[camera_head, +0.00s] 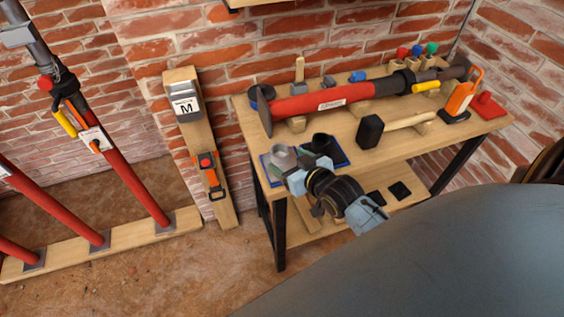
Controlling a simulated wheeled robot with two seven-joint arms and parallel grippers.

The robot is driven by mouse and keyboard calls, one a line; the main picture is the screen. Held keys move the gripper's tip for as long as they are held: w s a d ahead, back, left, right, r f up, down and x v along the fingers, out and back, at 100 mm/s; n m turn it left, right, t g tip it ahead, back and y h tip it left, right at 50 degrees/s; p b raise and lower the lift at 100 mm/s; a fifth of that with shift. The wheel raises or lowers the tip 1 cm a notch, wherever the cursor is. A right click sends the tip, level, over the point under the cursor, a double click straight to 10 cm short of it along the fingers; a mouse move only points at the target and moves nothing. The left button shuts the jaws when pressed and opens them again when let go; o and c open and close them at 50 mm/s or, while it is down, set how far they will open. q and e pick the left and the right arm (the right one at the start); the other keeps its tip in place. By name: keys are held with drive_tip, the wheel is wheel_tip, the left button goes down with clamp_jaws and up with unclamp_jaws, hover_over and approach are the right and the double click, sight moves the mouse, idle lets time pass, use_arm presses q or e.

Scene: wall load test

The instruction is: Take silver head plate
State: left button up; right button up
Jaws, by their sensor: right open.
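A silver round piece, seemingly the silver head plate (281,156), sits on a blue mat (268,176) at the table's front left corner. A black round piece (321,142) sits beside it on the same mat. My right gripper (309,172) is open, with its light fingertips over the front edge of the mat, just right of and in front of the silver piece. I cannot tell whether a finger touches it. The gripper hides part of the mat. My left gripper is not in view.
The wooden table (430,140) also bears a long red strut (320,102), a black-headed mallet (370,130) and an orange tool (460,98). A wooden post (215,150) leans at the brick wall on the left. Red struts (135,185) stand on a floor beam (130,240).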

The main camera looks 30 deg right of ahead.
sight(276, 149)
drive_tip(key=shift+d+b+x, duration=0.15)
drive_tip(key=shift+x, duration=1.35)
drive_tip(key=shift+d+b+x, duration=0.15)
drive_tip(key=shift+d+x, duration=0.05)
drive_tip(key=shift+x, duration=1.25)
drive_tip(key=shift+r, duration=0.1)
drive_tip(key=shift+c, duration=0.3)
drive_tip(key=c, duration=1.2)
drive_tip(key=shift+r, duration=0.1)
drive_tip(key=shift+c, duration=0.5)
